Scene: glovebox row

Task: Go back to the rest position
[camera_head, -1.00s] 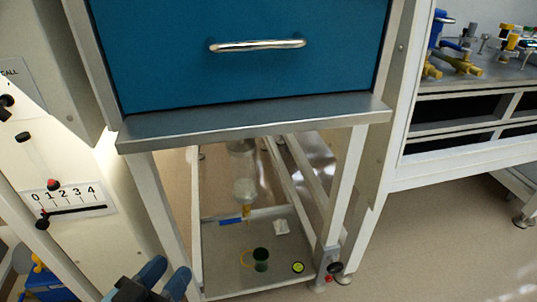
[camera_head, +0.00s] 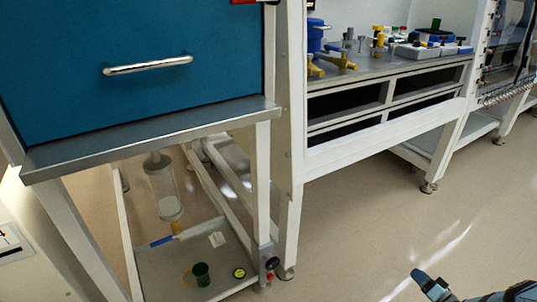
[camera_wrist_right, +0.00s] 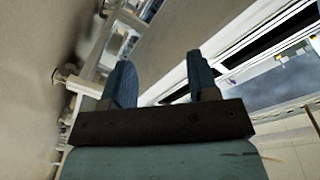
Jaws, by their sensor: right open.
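My right gripper (camera_head: 432,283) shows at the bottom right of the head view, over bare floor and away from the furniture. In the right wrist view its two blue fingers (camera_wrist_right: 162,82) stand apart with nothing between them. My left gripper is out of both current views.
A blue drawer front (camera_head: 150,60) with a metal handle (camera_head: 148,65) fills the upper left. Below it, a low shelf (camera_head: 165,262) holds a green cup (camera_head: 201,274). A bench (camera_head: 385,130) with valves and small parts stands to the right. The floor (camera_head: 360,230) at the right is clear.

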